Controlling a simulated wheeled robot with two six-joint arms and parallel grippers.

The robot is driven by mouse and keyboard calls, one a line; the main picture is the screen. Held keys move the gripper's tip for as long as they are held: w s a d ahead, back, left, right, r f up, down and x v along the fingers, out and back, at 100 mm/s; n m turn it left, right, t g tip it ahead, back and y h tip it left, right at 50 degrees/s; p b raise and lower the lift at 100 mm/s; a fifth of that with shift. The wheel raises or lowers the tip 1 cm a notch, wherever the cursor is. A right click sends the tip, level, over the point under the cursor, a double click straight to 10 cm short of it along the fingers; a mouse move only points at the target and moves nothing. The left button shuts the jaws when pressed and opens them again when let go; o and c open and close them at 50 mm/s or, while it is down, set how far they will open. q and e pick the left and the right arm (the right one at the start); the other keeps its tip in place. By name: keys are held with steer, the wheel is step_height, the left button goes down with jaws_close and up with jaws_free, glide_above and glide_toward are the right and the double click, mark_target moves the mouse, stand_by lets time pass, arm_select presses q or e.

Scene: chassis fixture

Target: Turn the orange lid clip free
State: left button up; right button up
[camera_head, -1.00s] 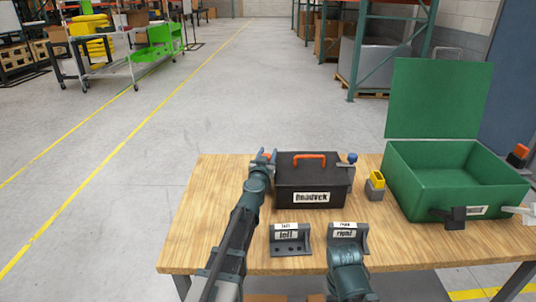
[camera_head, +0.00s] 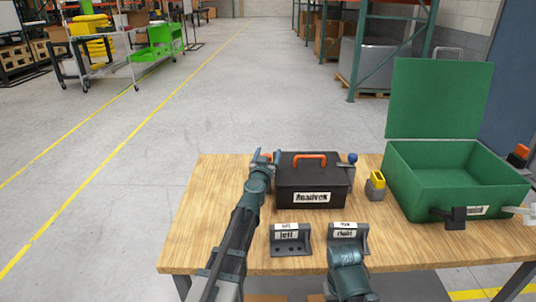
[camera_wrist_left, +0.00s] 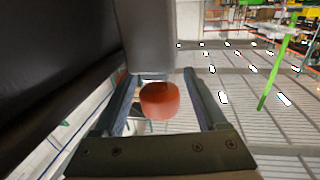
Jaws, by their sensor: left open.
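The black box (camera_head: 312,187) stands closed on the table, with an orange handle (camera_head: 309,156) on its lid. My left gripper (camera_head: 264,158) is at the box's upper left edge, largely covering the orange lid clip there. In the left wrist view the orange clip (camera_wrist_left: 160,101) shows as a rounded knob between the two fingers of the open gripper (camera_wrist_left: 165,85). Gaps show on both sides of the clip. A blue clip (camera_head: 352,158) is at the box's upper right edge. My right arm shows at the lower middle; its fingers are not visible.
Two dark holders labelled left (camera_head: 290,241) and right (camera_head: 348,236) stand in front of the box. A grey block with a yellow top (camera_head: 376,181) is right of it. An open green case (camera_head: 415,190) fills the table's right part. The table's left front is bare.

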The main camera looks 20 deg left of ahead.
arm_select(q)
steer(key=s+d, duration=0.1)
steer(key=s, duration=1.2)
steer(key=shift+s+d, duration=0.2)
steer(key=shift+s, duration=0.15)
